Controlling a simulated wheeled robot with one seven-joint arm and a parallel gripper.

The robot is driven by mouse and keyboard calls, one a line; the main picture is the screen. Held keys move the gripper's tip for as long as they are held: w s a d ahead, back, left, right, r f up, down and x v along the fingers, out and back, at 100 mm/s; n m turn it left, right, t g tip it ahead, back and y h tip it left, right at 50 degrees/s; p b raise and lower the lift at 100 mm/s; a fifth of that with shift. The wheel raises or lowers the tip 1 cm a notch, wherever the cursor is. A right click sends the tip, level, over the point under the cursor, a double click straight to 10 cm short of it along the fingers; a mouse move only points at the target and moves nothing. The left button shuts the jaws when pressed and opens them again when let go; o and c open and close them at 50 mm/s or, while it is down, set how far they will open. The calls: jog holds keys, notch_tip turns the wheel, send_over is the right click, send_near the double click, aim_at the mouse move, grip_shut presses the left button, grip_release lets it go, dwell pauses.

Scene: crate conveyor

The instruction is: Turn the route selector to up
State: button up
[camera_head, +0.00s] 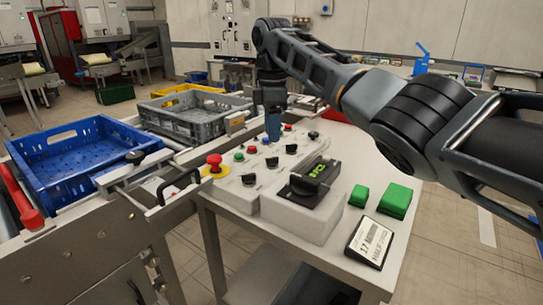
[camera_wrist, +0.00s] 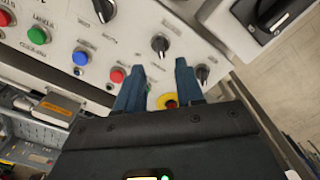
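A light grey control panel (camera_head: 233,186) stands on the table and carries a row of black rotary knobs. One knob (camera_head: 249,180) is at the near end, others (camera_head: 272,162) (camera_head: 291,149) follow, and one (camera_head: 313,135) is at the far end. I cannot read which is the route selector. In the wrist view one knob (camera_wrist: 160,43) lies just beyond the fingertips and another (camera_wrist: 203,72) lies right of them. My gripper (camera_wrist: 158,68) is open and empty, with a gap between its blue fingers. In the head view my gripper (camera_head: 273,137) points down over the panel's back part.
Coloured push buttons line the panel, with a red emergency stop (camera_head: 214,160) at its left. A larger black dial (camera_head: 308,187) sits on a nearer box. Green blocks (camera_head: 396,199) and a label display (camera_head: 370,242) lie right. Blue (camera_head: 50,147) and grey (camera_head: 181,126) crates stand left.

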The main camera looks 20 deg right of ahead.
aim_at(272, 158)
jog(key=shift+f, duration=3.45)
grip_shut()
